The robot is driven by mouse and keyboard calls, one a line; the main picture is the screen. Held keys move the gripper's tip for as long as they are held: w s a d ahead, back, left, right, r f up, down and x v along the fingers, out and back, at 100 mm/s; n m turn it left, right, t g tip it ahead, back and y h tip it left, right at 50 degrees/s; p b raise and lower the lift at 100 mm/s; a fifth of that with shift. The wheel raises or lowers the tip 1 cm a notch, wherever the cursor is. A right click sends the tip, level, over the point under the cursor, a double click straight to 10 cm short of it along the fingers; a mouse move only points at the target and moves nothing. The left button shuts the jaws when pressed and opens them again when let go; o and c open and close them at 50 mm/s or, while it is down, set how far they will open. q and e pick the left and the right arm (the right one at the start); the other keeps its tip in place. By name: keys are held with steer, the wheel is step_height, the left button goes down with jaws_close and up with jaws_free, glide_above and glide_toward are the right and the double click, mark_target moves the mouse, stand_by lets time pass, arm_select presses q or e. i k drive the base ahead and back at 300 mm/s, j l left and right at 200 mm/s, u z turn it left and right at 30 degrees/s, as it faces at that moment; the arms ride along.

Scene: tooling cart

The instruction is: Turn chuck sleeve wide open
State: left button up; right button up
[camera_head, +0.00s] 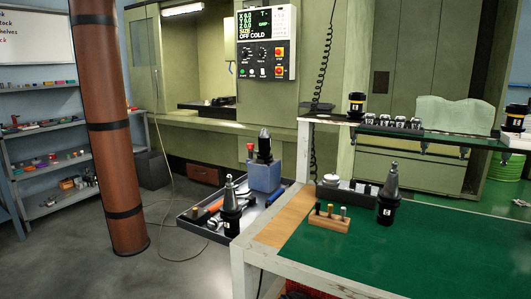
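Several dark tool holders with chuck-like bodies are in view, and I cannot tell which one has the task's chuck sleeve. One stands upright with a grey tapered tip on the green mat, a tool holder (388,208). A similar holder (231,222) stands at the right edge of the dark tray, and another holder (264,150) stands in a blue block. Two shorter black holders stand on the upper shelf, one at its left (356,107) and one at its right (514,120). How far any sleeve is turned is too small to tell. Neither gripper is in view.
The cart's green mat (440,250) has free room at front right. A wooden block with pegs (328,221) and a dark rack (350,192) stand near its left side. The tray (195,217) holds loose tools. A brown column (108,130) stands left.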

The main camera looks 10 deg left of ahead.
mark_target(264, 140)
steer(key=j+z, duration=0.1)
steer(key=z, duration=0.5)
steer(key=j+z, duration=0.45)
steer(key=j, duration=0.3)
steer(key=k+j+z, duration=0.1)
steer(key=j+z, duration=0.35)
steer(key=j, duration=0.35)
